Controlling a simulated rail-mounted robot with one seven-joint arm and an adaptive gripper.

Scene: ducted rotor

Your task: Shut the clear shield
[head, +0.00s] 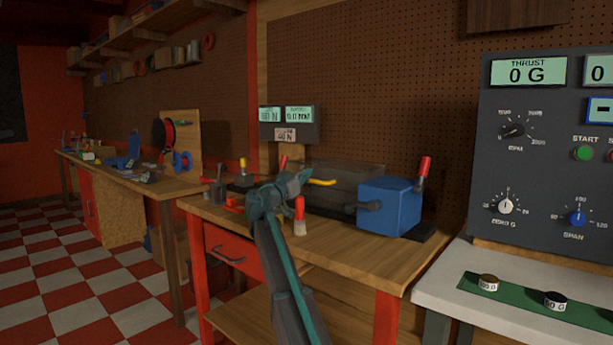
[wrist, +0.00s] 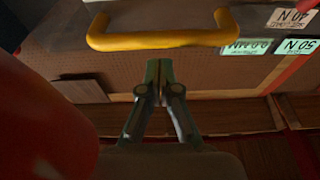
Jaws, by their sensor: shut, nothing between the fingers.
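The clear shield (head: 345,182) looks like a dark see-through box on the bench, behind my gripper. I cannot tell how far open it stands. Its yellow handle (head: 322,182) sticks out at its left, close to my fingertips. The yellow handle also shows as a bar across the top of the wrist view (wrist: 160,41). My gripper (head: 305,178) is shut and empty, with its fingertips near the handle. In the wrist view my closed fingertips (wrist: 159,70) point at the bar with a small gap in the picture; contact is not visible.
A blue box (head: 389,206) with a red-topped lever (head: 424,172) stands right of the shield. A red-handled brush (head: 299,215) stands just in front. A readout panel (head: 289,124) is behind. A large red shape (wrist: 40,115) fills the wrist view's left side.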

